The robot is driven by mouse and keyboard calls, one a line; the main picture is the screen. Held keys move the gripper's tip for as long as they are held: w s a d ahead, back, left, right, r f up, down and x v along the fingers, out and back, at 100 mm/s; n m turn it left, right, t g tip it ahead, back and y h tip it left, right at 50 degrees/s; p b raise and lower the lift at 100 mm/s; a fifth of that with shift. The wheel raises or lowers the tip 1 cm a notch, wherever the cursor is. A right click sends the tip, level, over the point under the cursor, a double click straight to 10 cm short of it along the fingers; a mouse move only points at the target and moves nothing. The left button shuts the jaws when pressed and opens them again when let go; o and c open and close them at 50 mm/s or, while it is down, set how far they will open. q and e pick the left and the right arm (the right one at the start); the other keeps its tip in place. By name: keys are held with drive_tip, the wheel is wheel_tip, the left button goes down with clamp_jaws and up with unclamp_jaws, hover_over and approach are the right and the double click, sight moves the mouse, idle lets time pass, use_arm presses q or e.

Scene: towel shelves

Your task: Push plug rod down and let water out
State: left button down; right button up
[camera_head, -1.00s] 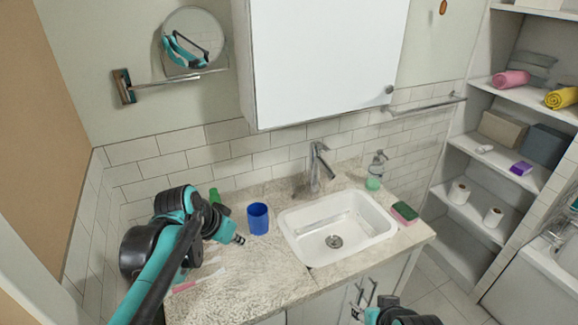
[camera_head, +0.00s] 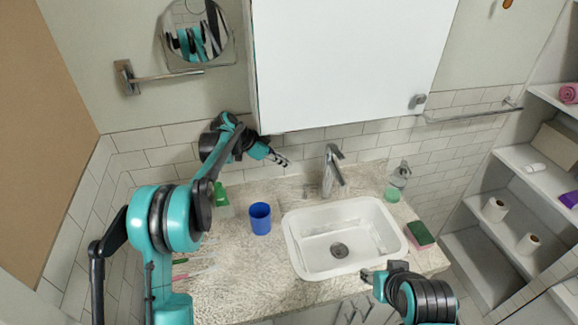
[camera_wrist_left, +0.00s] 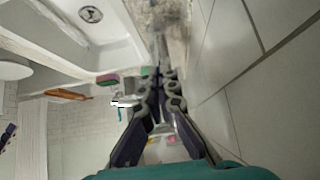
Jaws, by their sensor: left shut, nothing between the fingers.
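The white sink (camera_head: 296,245) is set in the stone counter, with a round metal drain (camera_head: 340,250) in its floor. The drain also shows at the top of the left wrist view (camera_wrist_left: 91,14). The chrome faucet (camera_head: 334,170) stands behind the basin. I cannot clearly make out the plug rod near the faucet's base. My left gripper (camera_head: 286,163) is shut and empty, in front of the tiled wall, left of the faucet and apart from it. Its fingers also show in the left wrist view (camera_wrist_left: 168,75). My right gripper (camera_head: 368,276) is at the sink's front edge; its finger opening is unclear.
A blue cup (camera_head: 260,218) stands left of the sink. A soap bottle (camera_head: 397,180) and a green-and-red sponge (camera_head: 419,235) are on the right. The white cabinet (camera_head: 345,60) hangs above my left gripper. Shelves (camera_head: 480,262) stand at the far right.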

use_arm(q)
drive_tip(key=b, duration=0.2)
hover_over(305, 188)
drive_tip(key=a, duration=0.2)
wheel_tip(305, 188, down, 6)
drive_tip(key=f, duration=0.1)
drive_tip(key=f+b, duration=0.1)
drive_tip(key=f, duration=0.1)
drive_tip(key=shift+w+d+f+b, duration=0.15)
drive_tip(key=shift+w+f+b, duration=0.15)
drive_tip(key=shift+f, duration=0.1)
drive_tip(key=shift+s+f+b, duration=0.15)
drive_tip(key=shift+f+b, duration=0.45)
drive_tip(key=shift+f, duration=0.9)
